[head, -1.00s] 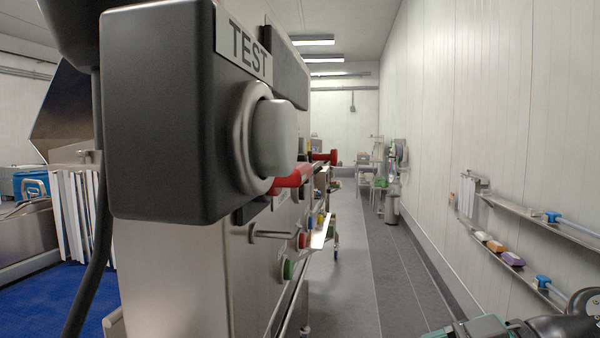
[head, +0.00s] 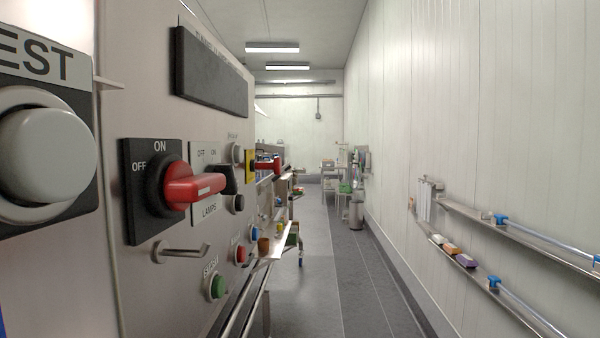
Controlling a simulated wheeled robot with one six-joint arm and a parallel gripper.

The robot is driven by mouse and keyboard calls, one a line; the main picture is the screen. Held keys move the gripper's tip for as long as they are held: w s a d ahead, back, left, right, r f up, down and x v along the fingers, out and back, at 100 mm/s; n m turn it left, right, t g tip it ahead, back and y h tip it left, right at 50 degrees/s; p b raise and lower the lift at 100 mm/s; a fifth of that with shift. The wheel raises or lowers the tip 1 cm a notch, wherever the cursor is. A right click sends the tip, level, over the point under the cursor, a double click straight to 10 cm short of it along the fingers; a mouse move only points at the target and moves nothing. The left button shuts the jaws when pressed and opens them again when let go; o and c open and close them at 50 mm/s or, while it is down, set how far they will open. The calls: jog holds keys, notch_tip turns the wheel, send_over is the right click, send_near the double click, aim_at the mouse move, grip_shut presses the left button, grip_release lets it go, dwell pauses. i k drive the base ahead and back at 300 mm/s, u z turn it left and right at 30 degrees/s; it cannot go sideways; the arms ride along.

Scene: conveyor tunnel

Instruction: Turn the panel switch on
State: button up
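The control panel (head: 150,80) fills the left of the head view, close and seen at a steep angle. A red rotary switch (head: 195,185) sits on a black plate marked OFF at left and ON at top. Its handle sticks out from the panel, and I cannot tell which mark it points to. Right of it is a smaller black switch (head: 228,180) on a plate marked OFF, ON and LAMPS. A farther red handle (head: 266,165) sits by a yellow plate. My gripper is not in view.
A big grey TEST button (head: 48,155) is very near at the left edge. A metal handle (head: 182,250), a green button (head: 216,287) and a red button (head: 241,254) sit below the switches. The grey floor aisle (head: 320,260) is clear; wall rails (head: 520,235) run along the right.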

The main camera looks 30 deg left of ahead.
aim_at(182, 189)
jog(key=z, duration=1.05)
jog(key=i, duration=0.5)
jog(key=u, duration=2.55)
